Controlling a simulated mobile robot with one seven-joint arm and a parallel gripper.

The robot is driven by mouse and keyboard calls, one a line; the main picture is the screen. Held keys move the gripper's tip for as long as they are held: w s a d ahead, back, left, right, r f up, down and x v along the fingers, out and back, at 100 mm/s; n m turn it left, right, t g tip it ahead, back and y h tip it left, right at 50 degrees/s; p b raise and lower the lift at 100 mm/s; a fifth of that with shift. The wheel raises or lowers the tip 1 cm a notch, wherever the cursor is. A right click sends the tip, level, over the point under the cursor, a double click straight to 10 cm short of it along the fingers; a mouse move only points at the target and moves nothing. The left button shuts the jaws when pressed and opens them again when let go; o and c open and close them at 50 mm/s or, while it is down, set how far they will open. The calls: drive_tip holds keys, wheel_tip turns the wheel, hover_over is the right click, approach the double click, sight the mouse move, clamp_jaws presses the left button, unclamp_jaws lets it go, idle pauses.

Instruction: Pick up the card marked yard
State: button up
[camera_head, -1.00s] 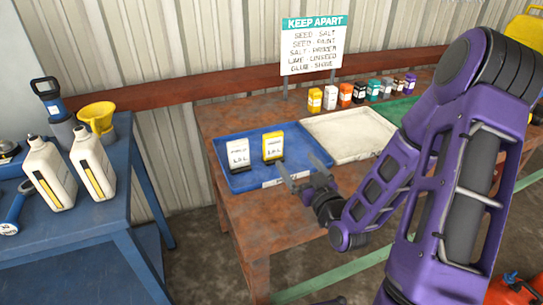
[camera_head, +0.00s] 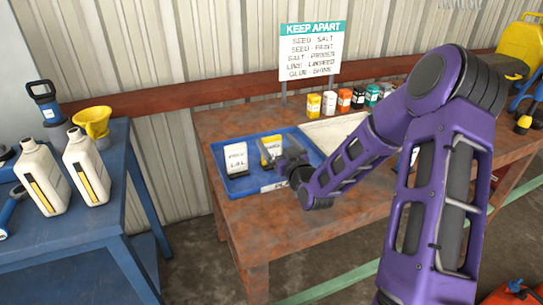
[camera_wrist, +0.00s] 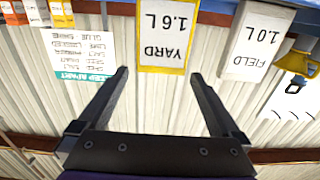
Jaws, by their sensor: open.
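The yard card (camera_wrist: 168,38) is white with a yellow border and reads "YARD 1.6 L", upside down in the wrist view. In the head view the yellow card (camera_head: 270,149) stands in the blue tray (camera_head: 245,189), partly hidden by my gripper (camera_head: 284,163). In the wrist view my gripper (camera_wrist: 160,74) is open and empty, with the yard card between and just beyond its fingertips. A white card marked field (camera_wrist: 256,42) stands beside it; it also shows in the head view (camera_head: 236,158).
A pale tray (camera_head: 330,132) lies right of the blue tray on the rusty table (camera_head: 245,222). Several small jars (camera_head: 329,103) stand behind it. A "KEEP APART" sign (camera_head: 311,52) rises at the back. A blue bench (camera_head: 70,235) with white jugs (camera_head: 88,165) is at left.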

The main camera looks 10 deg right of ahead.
sight(273, 139)
drive_tip(key=w, duration=0.3)
drive_tip(key=shift+w+a+f, duration=0.15)
drive_tip(key=shift+w+a, duration=0.1)
drive_tip(key=shift+a, duration=0.15)
clamp_jaws()
